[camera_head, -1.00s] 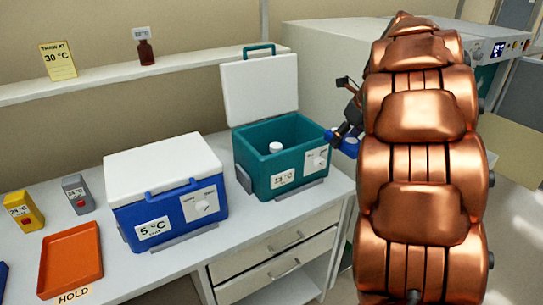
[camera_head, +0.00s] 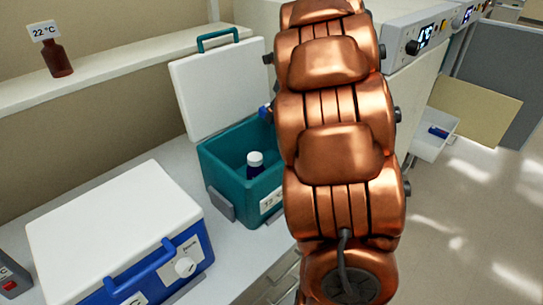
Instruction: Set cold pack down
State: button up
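My copper-coloured arm fills the middle of the view and hides my gripper. A small blue piece (camera_head: 265,113) shows at the arm's left edge, above the teal cooler's rim. I cannot tell whether it is the cold pack or part of my gripper. The teal cooler (camera_head: 220,172) stands open with its white lid raised. A white-capped bottle (camera_head: 255,164) stands inside it. Another small blue item (camera_head: 438,131) lies in a white tray (camera_head: 430,148) at the right, beyond the arm. I cannot tell whether that is a cold pack.
A closed blue cooler with a white lid (camera_head: 110,225) stands at the front left of the bench. A grey tag holder (camera_head: 12,278) is beside it. A brown bottle (camera_head: 57,59) stands on the shelf (camera_head: 110,70). Open floor (camera_head: 470,220) lies at the right.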

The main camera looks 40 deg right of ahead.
notch_tip(320, 180, down, 15)
jog(key=p, duration=0.2)
jog(key=shift+r+p, duration=0.15)
jog(key=shift+p, duration=0.15)
jog(key=shift+f, duration=0.6)
jog(key=o, duration=1)
jog(key=shift+r, duration=0.15)
jog(key=shift+r, duration=0.3)
jog(key=b+v, duration=0.2)
jog(key=v, duration=1)
jog(key=shift+r, duration=0.2)
